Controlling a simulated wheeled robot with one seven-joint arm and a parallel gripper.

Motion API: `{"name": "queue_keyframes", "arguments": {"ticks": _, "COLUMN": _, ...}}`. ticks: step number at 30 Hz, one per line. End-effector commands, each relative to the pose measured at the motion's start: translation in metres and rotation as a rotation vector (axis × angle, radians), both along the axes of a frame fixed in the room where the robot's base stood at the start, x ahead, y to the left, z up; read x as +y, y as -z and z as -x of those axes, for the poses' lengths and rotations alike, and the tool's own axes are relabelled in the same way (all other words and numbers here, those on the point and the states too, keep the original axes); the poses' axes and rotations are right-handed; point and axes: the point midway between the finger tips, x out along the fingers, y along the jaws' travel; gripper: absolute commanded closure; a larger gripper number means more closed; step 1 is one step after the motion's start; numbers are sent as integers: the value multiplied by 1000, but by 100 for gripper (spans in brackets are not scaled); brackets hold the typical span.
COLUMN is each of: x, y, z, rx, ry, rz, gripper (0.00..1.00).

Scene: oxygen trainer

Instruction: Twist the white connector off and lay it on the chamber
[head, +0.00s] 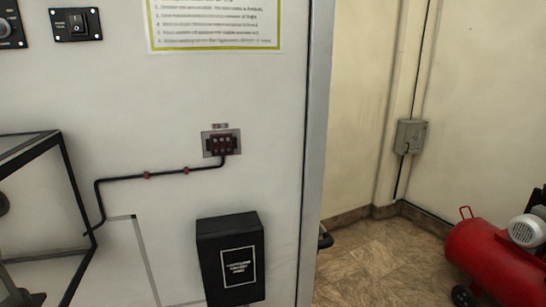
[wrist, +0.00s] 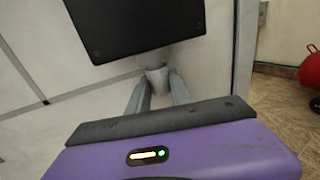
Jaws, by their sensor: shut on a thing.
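In the wrist view, my gripper (wrist: 156,84) points at the white panel just below a black box, its two grey fingers closed around the sides of a small whitish-grey connector (wrist: 156,75). The connector sits under the box's lower edge; whether it is still joined to anything there I cannot tell. The head view shows neither my gripper nor the connector. A black-framed clear case (head: 70,180), which may be the chamber, is cut off at the left of the head view.
A red compressor (head: 490,250) stands on the floor at right.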

Motion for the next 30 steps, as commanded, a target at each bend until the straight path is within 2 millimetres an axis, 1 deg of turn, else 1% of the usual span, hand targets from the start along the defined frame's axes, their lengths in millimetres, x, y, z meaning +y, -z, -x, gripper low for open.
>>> {"name": "queue_keyframes", "arguments": {"ticks": 1, "x": -2, "y": 5, "z": -1, "rx": 3, "ry": 5, "rz": 0, "gripper": 100}}
{"name": "queue_keyframes", "arguments": {"ticks": 18, "x": 0, "y": 24, "z": 0, "rx": 0, "ry": 0, "rz": 0, "gripper": 100}}
{"name": "queue_keyframes", "arguments": {"ticks": 30, "x": 0, "y": 24, "z": 1, "rx": 0, "ry": 0, "rz": 0, "gripper": 100}}
